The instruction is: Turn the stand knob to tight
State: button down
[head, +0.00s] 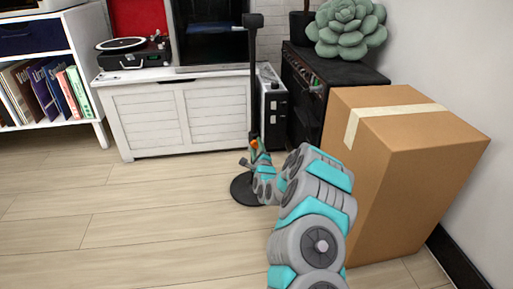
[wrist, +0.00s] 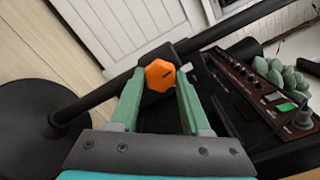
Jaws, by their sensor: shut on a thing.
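The stand is a black pole on a round base (head: 246,190) in the head view, upright in front of the white cabinet. Its knob (wrist: 159,75) is orange and faceted, with a small dark mark on its face, in the middle of the wrist view. The knob also shows small in the head view (head: 254,144). My gripper (wrist: 158,88) reaches the stand at knob height. Its two green fingers are shut on the knob, one on each side. The stand's pole (wrist: 105,95) runs slantwise behind the fingers in the wrist view.
A large cardboard box (head: 410,165) stands right of my arm. A white cabinet (head: 170,115) with a turntable (head: 125,50) is behind the stand. A black amplifier (head: 325,85) with a green plant on top stands behind the box. The wooden floor at left is clear.

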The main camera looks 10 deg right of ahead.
jog(key=shift+f+m, duration=0.15)
jog(key=shift+m, duration=0.85)
jog(key=shift+c, duration=1.8)
grip_release()
jog(key=shift+s, duration=0.1)
jog(key=s+p, duration=0.1)
jog(key=s, duration=0.6)
jog(key=shift+s, duration=0.35)
